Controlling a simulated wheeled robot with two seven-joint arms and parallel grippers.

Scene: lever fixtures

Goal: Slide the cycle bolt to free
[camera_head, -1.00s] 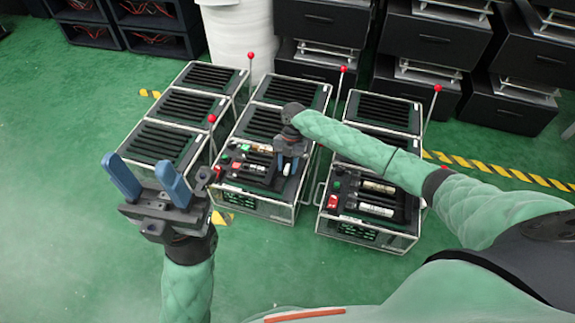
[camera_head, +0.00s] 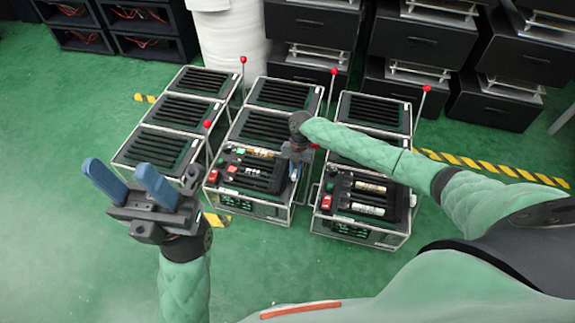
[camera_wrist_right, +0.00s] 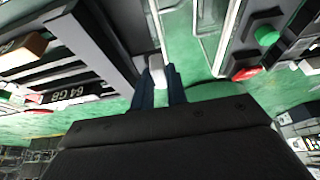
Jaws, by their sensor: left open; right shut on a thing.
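The middle front unit (camera_head: 248,212) is a clear-sided box with a black slotted top and a red button (camera_head: 213,176). My right gripper (camera_head: 295,171) is at the right side of its top. In the right wrist view, the blue fingers of this gripper (camera_wrist_right: 158,85) are shut on a pale knob, which I take as the cycle bolt (camera_wrist_right: 156,64). The rest of the bolt is hidden by the gripper and the unit's edge. My left gripper (camera_head: 122,176) is open and empty, over the floor to the left of the units.
A right front unit (camera_head: 360,232) stands across a narrow gap, with its own red button (camera_head: 326,203). Dark cabinets line the back. The green floor (camera_head: 60,240) at left is clear.

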